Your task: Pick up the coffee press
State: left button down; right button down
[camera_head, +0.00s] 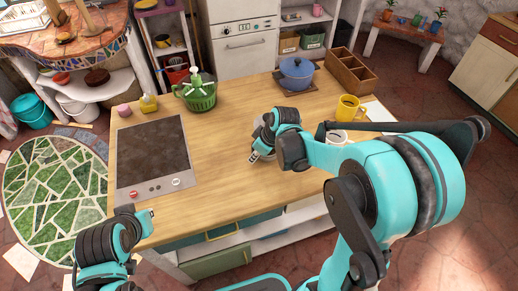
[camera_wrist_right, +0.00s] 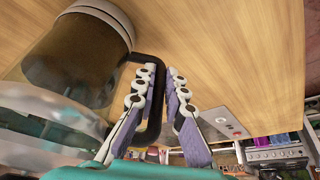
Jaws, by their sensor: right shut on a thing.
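The coffee press (camera_wrist_right: 75,62) is a glass cylinder of dark brown liquid with a metal band and a black loop handle (camera_wrist_right: 153,110). It fills the left of the right wrist view. In the head view it is mostly hidden behind my right gripper (camera_head: 256,152), over the middle of the wooden counter. In the wrist view the two fingers of my right gripper (camera_wrist_right: 162,76) are closed on either side of the handle. I cannot tell whether the press touches the counter. My left gripper (camera_head: 148,213) is at the counter's front left edge, far from the press; its fingers are unclear.
A black cooktop (camera_head: 152,155) lies at the left of the counter (camera_head: 215,150). The wood left of my right gripper is clear.

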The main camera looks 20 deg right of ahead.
jog(key=shift+r, duration=0.55)
jog(key=s+d+r+p, duration=0.4)
jog(key=d+r, duration=0.5)
jog(key=d, duration=0.1)
jog(key=shift+s+d+r, duration=0.3)
jog(key=shift+d+r, duration=0.1)
jog(key=c, duration=2.2)
grip_release()
grip_shut()
jog(key=shift+w, duration=0.1)
